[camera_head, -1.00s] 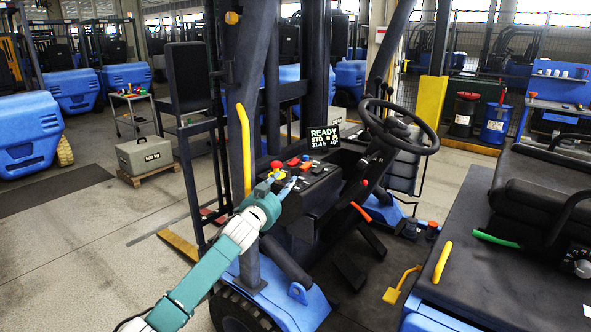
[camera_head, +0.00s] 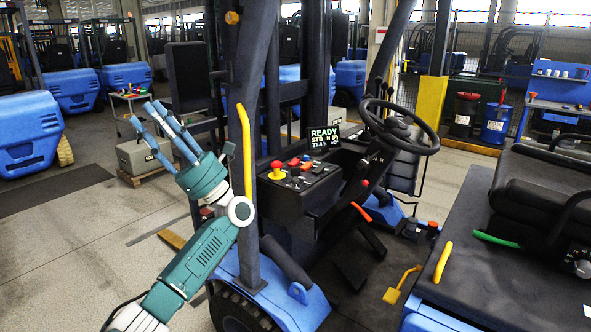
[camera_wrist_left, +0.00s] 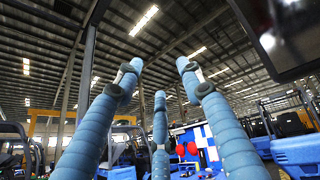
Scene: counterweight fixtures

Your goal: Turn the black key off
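The truck's control panel (camera_head: 300,190) stands left of the steering wheel, with a red-on-yellow mushroom button (camera_head: 277,170) and small dark controls (camera_head: 295,172) on its top. The black key is too small to pick out surely among these controls. The display (camera_head: 324,137) behind them is lit and reads READY. My left gripper (camera_head: 150,112) is left of the truck's front post, clear of the panel, its fingers pointing up and left. The fingers are spread and empty, as the left wrist view (camera_wrist_left: 159,75) also shows. My right gripper is not in view.
The dark front post (camera_head: 250,60) with a yellow grab handle (camera_head: 245,150) stands between my left gripper and the panel. The steering wheel (camera_head: 398,127) is right of the panel. A grey weight block (camera_head: 143,155) sits on a pallet at left. Floor at left is largely open.

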